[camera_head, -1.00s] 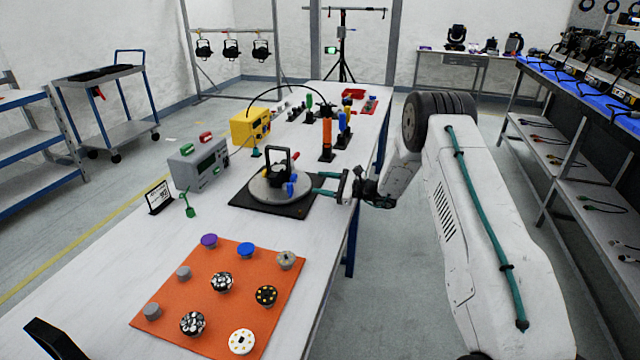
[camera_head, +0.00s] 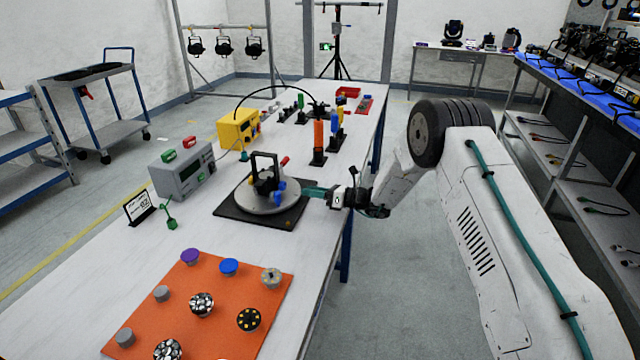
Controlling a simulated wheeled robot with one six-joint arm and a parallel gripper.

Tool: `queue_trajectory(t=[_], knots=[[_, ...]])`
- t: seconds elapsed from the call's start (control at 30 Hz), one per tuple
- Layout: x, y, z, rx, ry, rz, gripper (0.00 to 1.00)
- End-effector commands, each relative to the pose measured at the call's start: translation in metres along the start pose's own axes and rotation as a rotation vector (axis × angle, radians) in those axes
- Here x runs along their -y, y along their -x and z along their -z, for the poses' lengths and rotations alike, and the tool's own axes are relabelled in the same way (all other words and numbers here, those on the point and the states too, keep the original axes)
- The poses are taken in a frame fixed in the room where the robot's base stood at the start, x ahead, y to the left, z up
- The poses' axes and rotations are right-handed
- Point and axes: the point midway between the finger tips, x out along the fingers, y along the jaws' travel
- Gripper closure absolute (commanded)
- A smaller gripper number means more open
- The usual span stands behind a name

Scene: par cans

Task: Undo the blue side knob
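The fixture is a small black par can with an upright yoke (camera_head: 266,170) on a round grey turntable (camera_head: 250,202), set on a black square mat (camera_head: 232,218). A blue side knob (camera_head: 279,187) is on its right side, with another blue part (camera_head: 276,199) just below it. A red handle (camera_head: 284,161) sticks up behind. My gripper (camera_head: 304,189) comes in from the right, its teal fingers pointing left at the blue knob. The tips are close to the knob; I cannot tell if they touch. The fingers overlap in this view, hiding any gap.
A grey meter box (camera_head: 182,172) and a small sign (camera_head: 139,207) stand left of the mat. A yellow box (camera_head: 238,129) and an orange cylinder (camera_head: 318,140) stand behind. An orange mat (camera_head: 228,318) with several knobs lies in front.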

Motion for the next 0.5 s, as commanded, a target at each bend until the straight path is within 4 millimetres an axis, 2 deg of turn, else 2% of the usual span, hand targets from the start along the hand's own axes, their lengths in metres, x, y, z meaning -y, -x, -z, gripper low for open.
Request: queue_trajectory(t=[0.27,0.5], knots=[[-0.007,-0.031,0.004,-0.006,-0.038,-0.012,0.63],[-0.007,-0.069,0.003,-0.005,-0.036,-0.012,0.63]])
